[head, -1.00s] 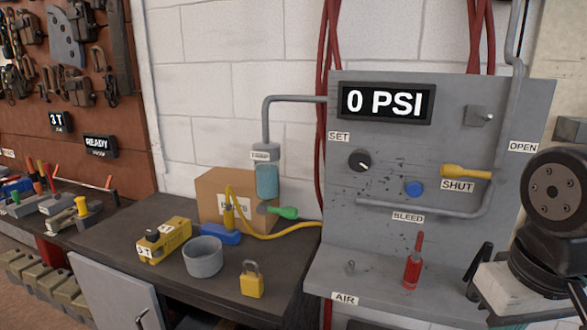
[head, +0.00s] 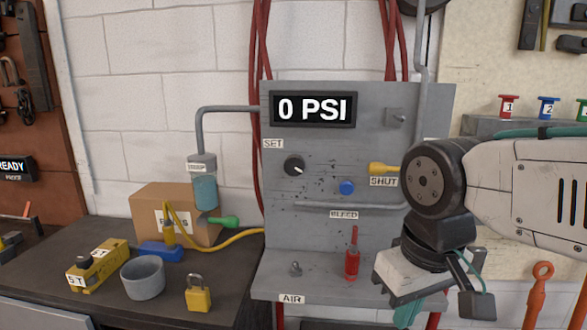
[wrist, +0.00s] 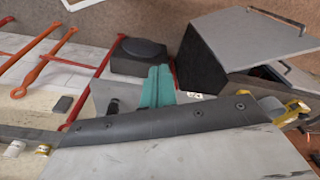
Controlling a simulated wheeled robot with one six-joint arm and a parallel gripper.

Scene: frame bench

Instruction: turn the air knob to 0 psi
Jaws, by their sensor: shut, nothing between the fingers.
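The display (head: 313,109) on the grey panel (head: 430,105) reads 0 PSI. A round black knob (head: 294,165) with a white pointer mark sits below the SET label; its pointer is toward the lower right. A small metal toggle (head: 295,268) stands on the panel's lower shelf above the AIR label. My gripper (head: 408,312) hangs low at the right of the head view, in front of the shelf and well apart from the knob. Its teal fingers are shut and empty; they also show in the wrist view (wrist: 158,85). The knob is not visible in the wrist view.
A yellow lever (head: 384,169) by the SHUT label, a blue button (head: 347,187) and a red-handled tool (head: 352,255) are on the panel. My arm hides part of its right side. A grey cup (head: 142,279) and yellow padlock (head: 198,294) stand left on the dark bench.

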